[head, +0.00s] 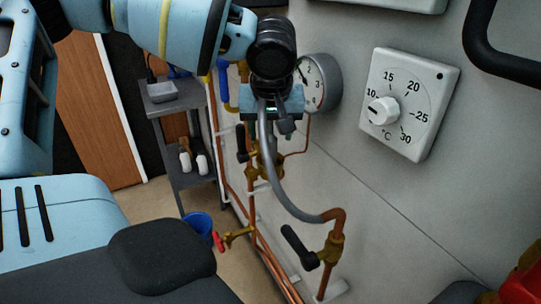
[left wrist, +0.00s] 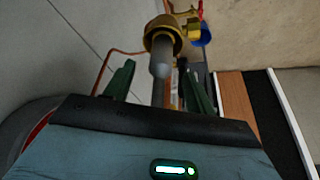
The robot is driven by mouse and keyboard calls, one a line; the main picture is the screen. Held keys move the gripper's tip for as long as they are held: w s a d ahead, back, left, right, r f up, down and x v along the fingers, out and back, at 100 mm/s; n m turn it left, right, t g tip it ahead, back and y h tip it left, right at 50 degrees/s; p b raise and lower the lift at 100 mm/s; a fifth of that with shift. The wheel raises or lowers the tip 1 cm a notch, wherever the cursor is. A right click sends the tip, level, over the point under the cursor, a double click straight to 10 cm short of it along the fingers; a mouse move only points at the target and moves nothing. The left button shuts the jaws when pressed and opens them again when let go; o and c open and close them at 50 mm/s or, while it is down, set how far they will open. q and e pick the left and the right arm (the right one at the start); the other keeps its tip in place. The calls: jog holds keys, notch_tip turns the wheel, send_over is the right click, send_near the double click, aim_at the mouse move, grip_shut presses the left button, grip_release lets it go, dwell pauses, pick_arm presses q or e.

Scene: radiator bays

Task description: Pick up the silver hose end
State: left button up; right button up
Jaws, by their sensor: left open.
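The silver hose (head: 275,180) rises in a curve from a copper pipe elbow on the wall. Its upper part runs up to my left gripper (head: 282,122), where the gripper partly hides it. In the left wrist view, a grey rounded tip (left wrist: 160,68) with a brass collar (left wrist: 164,38) shows just beyond and between the two green fingers of my left gripper (left wrist: 158,82). The fingers are open, with a gap on each side of the grey part. I cannot tell whether anything touches. My right gripper is not in view.
A round gauge (head: 319,83) is close to my left gripper, and a thermostat dial (head: 408,103) is on the wall to the right. A black-handled valve (head: 301,247) is below the hose. Brass valves (head: 262,165) and copper pipes stand behind.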

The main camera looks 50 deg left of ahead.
aim_at(270, 138)
pick_arm(q)
jog(key=x, duration=0.5)
jog(key=shift+s+f, duration=0.1)
jog(key=c, duration=1.1)
jog(key=shift+c, duration=0.2)
notch_tip(270, 138, up, 10)
jog(key=shift+r, duration=0.1)
